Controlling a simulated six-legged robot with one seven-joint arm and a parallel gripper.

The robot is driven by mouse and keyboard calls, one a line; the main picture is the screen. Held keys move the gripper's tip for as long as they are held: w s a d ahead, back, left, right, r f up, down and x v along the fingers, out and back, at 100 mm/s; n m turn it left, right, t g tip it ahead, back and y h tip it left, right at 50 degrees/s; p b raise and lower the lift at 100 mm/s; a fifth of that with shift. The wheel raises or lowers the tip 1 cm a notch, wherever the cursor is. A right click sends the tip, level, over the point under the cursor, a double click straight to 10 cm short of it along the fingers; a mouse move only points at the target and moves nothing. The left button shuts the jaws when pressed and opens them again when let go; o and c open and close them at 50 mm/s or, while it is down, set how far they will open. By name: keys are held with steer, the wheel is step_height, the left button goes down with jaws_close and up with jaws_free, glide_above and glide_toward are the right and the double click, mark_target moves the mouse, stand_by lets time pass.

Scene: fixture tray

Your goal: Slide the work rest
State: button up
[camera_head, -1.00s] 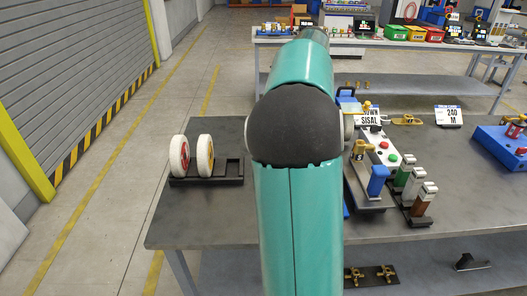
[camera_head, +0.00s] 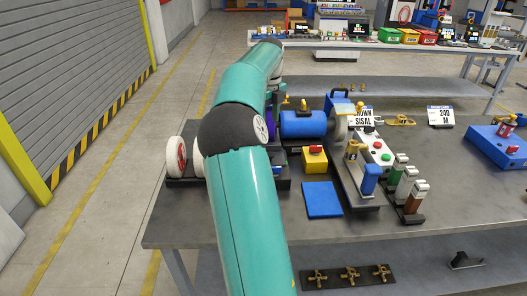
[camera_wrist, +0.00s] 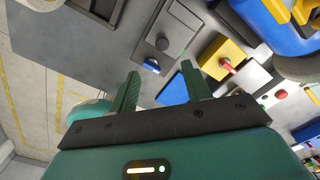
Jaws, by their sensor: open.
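My gripper (camera_wrist: 162,86) is open and empty in the wrist view, its two green fingers spread above the bench. Between and beyond the fingers is a dark grey plate (camera_wrist: 174,28) with a round black knob and a small blue piece (camera_wrist: 151,65) at its near end. Which part is the work rest is not clear; this plate may belong to it. The blue grinder motor (camera_head: 304,123) with a pale wheel (camera_head: 341,128) stands at the back of the bench in the head view. My arm hides the gripper and much of the motor's left side there.
Two wheels stand in a black rack (camera_head: 187,182) at the left. Several coloured-handled clamps (camera_head: 405,185) stand farther right.

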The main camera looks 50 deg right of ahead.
steer(key=f, duration=1.3)
steer(key=shift+s+d, duration=0.15)
steer(key=shift+s, duration=0.2)
